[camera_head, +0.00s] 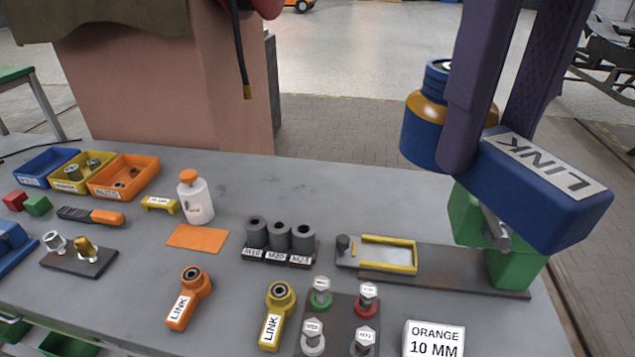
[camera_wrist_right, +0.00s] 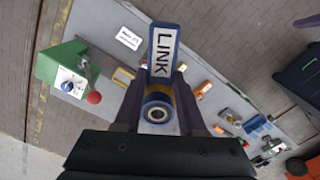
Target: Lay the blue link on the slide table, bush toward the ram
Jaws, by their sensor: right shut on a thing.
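The blue link (camera_head: 550,190) is held in the air by my right gripper (camera_head: 487,135), whose two purple fingers are shut on it near its bush. Its bush end, with an orange-brown band, points left and its LINK-labelled bar extends right. In the right wrist view the link (camera_wrist_right: 163,50) shows bush nearest the gripper (camera_wrist_right: 158,98). The slide table (camera_head: 388,253), a plate with a yellow frame, lies left of the green press (camera_head: 470,215). The held link hides the press's upper part and most of its ram. My left gripper is not in view.
An orange link (camera_head: 190,298) and a yellow link (camera_head: 277,315) lie at the front. Three grey sleeves (camera_head: 278,240) stand left of the slide table. A plate with several capped bolts (camera_head: 340,320) and an ORANGE 10 MM sign (camera_head: 434,340) stand in front.

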